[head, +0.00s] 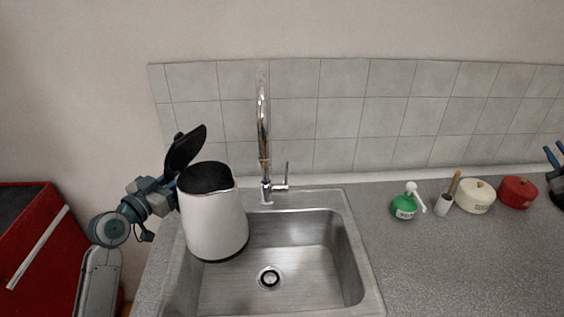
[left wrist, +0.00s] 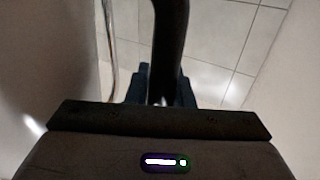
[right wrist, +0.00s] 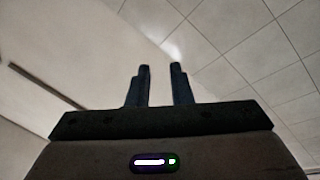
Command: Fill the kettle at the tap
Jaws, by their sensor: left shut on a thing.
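The white kettle (head: 212,225), with its black lid (head: 186,148) standing open, is roughly upright over the left part of the sink (head: 352,270). My left gripper (head: 172,192) is shut on its handle from the left; the handle shows as a dark bar between the fingers in the left wrist view (left wrist: 170,50). The head view does not show clearly whether the kettle touches the sink. No water is visible. My right gripper (head: 553,152) is open and empty at the far right edge.
A red cabinet (head: 40,240) is at left. The front right counter is clear.

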